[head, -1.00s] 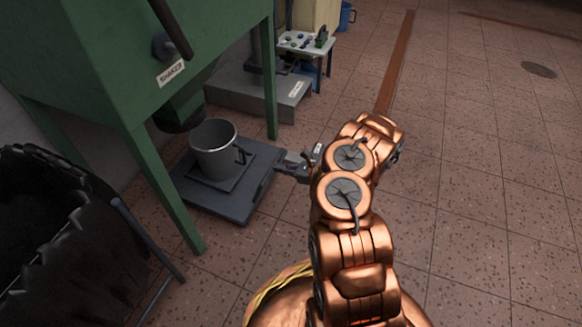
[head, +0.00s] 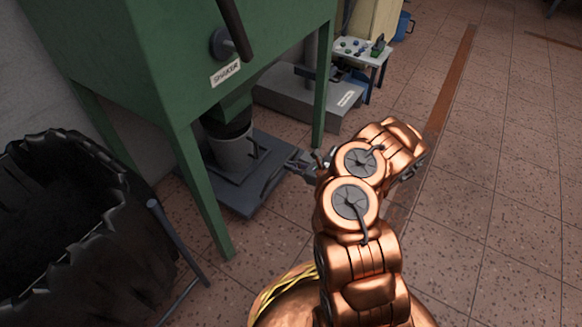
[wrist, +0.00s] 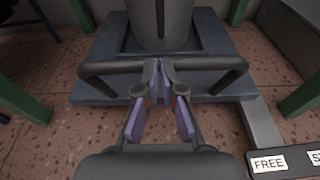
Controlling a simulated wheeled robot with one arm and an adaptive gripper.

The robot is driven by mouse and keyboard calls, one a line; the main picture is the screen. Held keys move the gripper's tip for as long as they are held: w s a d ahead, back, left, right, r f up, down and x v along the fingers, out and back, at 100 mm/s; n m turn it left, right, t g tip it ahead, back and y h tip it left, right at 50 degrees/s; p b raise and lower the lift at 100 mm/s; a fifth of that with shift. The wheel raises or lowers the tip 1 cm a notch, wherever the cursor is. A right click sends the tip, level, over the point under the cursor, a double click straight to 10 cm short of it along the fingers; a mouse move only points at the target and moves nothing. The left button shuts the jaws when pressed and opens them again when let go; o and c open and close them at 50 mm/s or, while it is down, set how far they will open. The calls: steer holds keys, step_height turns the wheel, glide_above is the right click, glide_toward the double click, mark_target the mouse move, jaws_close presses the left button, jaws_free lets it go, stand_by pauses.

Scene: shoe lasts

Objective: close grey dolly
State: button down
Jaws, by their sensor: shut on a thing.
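The grey dolly (head: 240,203) is a flat platform on the floor, partly under the green shaker. A grey metal bucket (head: 232,152) stands upright on it, below the shaker's dark spout (head: 228,128), its top close to or inside the spout. In the wrist view the dolly (wrist: 215,45) lies ahead, with the bucket (wrist: 160,25) on it and a dark handle bar (wrist: 112,67) along its near edge. My gripper (head: 296,166) is at the dolly's right side. In the wrist view its fingers (wrist: 160,88) are shut on the middle of the handle bar.
The green shaker (head: 150,75) stands on legs, one leg (head: 205,195) in front of the dolly. A black bin (head: 70,220) is at left. A grey plinth (head: 310,100) and a small control table (head: 365,50) stand behind. The tiled floor at right is clear.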

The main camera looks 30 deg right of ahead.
steer(key=shift+w+a+r, duration=0.15)
steer(key=shift+w+a, duration=0.1)
steer(key=shift+a, duration=0.1)
steer(key=p+v, duration=0.6)
steer(key=v, duration=0.8)
steer(key=shift+s+d, duration=0.25)
steer(key=shift+d, duration=0.05)
